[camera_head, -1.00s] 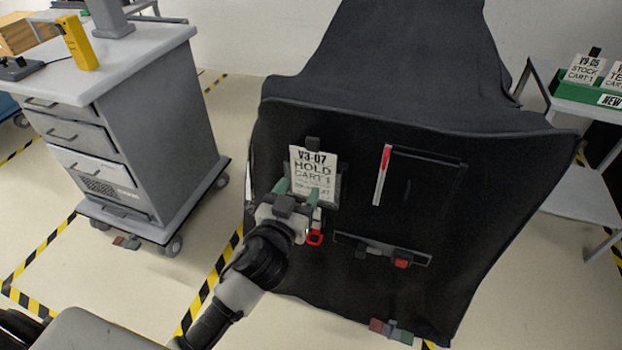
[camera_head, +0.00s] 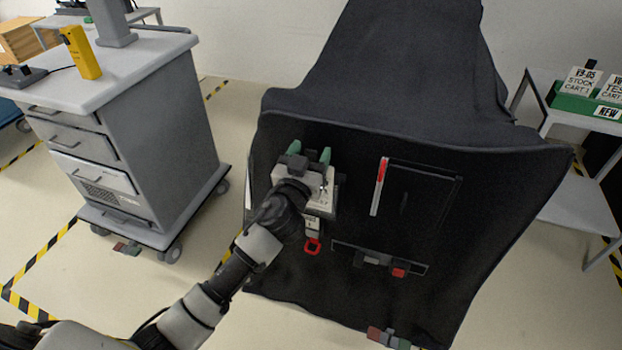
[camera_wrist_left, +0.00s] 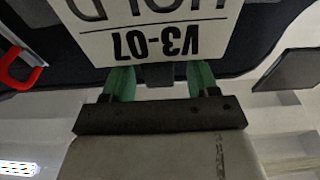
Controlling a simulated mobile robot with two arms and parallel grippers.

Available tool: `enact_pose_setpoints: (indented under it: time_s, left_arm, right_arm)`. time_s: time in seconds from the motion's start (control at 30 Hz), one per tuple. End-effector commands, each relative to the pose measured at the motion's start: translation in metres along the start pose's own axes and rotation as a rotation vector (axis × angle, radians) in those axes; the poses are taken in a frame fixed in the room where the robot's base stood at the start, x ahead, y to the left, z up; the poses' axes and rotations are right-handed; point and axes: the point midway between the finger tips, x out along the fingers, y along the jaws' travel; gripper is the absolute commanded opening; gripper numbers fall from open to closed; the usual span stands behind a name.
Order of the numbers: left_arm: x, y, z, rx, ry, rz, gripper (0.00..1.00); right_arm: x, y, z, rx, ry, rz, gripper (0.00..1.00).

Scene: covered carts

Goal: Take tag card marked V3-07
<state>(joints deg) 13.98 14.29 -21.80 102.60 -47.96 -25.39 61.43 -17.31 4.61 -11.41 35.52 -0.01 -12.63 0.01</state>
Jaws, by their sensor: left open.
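The tag card marked V3-07 (camera_wrist_left: 155,30) shows upside down and close up in the left wrist view, with "HOLD" partly cut off by the frame's top edge. My left gripper (camera_head: 308,152) is open at the card's upper part. Its green fingertips (camera_wrist_left: 158,80) point at the card's lettered edge in the wrist view. I cannot tell whether they touch it. My right gripper is not in view.
A red ring (camera_head: 312,246) hangs below the card. A red and white strip (camera_head: 379,186) and a slot with a red block (camera_head: 399,272) are to its right. A grey drawer cabinet (camera_head: 130,140) stands left. A shelf with a green card box (camera_head: 590,103) is at right.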

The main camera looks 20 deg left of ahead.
Motion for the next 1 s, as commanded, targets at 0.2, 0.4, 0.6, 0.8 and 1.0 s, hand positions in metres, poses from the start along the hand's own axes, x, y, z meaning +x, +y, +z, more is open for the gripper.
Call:
enact_pose_setpoints:
  time_s: [0.2, 0.4, 0.6, 0.8, 1.0]
  left_arm:
    - [0.0047, 0.0003, 0.0006, 0.000, 0.000, 0.001, 0.60]
    - [0.0044, 0.0003, 0.0005, 0.000, 0.000, 0.001, 0.40]
    - [0.0043, 0.0003, 0.0005, 0.000, -0.001, 0.001, 0.09]
    - [0.0043, 0.0003, 0.0003, 0.000, 0.000, 0.001, 0.00]
    - [0.0048, 0.0003, -0.0025, -0.001, 0.001, 0.001, 0.00]
  right_arm:
    - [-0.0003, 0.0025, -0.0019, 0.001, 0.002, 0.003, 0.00]
    - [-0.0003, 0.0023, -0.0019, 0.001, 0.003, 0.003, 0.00]
    - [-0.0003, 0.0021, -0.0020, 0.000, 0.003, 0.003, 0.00]
    - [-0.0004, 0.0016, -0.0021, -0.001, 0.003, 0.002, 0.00]
    - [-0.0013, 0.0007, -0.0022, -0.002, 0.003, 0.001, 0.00]
